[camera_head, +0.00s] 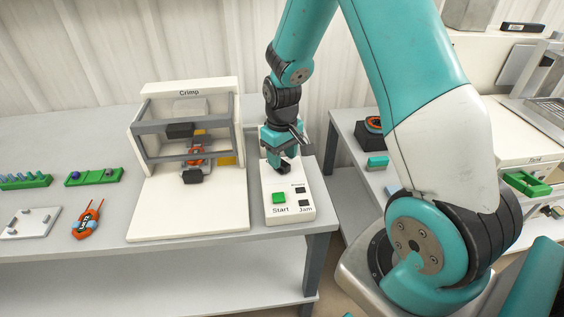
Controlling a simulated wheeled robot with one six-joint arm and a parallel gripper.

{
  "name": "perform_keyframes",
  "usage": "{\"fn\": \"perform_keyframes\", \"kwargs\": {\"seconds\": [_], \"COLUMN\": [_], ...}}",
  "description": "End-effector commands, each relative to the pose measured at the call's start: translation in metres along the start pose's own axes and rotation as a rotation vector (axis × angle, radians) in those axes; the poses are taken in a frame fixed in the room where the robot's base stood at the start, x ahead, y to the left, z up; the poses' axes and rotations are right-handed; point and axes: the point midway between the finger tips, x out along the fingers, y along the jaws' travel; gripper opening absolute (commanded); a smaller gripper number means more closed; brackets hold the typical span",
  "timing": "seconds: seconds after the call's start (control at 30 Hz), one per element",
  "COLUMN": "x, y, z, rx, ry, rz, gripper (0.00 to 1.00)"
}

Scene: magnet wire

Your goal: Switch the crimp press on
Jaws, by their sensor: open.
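The crimp press (240,150) is a white box frame labelled "Crimp" with a grey barred front, standing on a white base plate. Inside it are dark blocks, a yellow part and an orange part. To its right is a white control box (303,212) with a green button (279,198) labelled "Start" and two small dark squares, one beside "Jam". My gripper (283,168) is open and points down over the back of the control box, behind the green button. Its fingers hide that part of the box, and I cannot tell whether they touch it.
Left on the table (130,280) are green racks (94,176), a white plate (31,223) and an orange-and-grey item (87,220). My arm fills the right side.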

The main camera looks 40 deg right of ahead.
Motion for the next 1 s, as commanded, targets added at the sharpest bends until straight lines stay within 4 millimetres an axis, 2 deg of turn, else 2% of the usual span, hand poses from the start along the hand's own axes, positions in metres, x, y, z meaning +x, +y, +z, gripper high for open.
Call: {"fn": "perform_keyframes", "kwargs": {"seconds": [0.1,0.2,0.5,0.57,0.7,0.73,1.0], "x": [0.014,0.019,0.021,0.021,0.021,0.021,0.021], "y": [0.000,0.000,0.000,0.000,0.000,0.000,0.000], "z": [0.000,0.000,0.000,0.000,0.000,0.000,0.000], "rx": [0.000,0.000,0.000,0.000,0.000,0.000,0.019], "ry": [-0.001,0.000,0.001,0.001,0.001,0.001,0.001], "rz": [0.000,0.000,0.000,0.000,0.000,0.000,0.000], "gripper": [0.47,0.47,0.47,0.35,0.03,0.00,0.00]}}
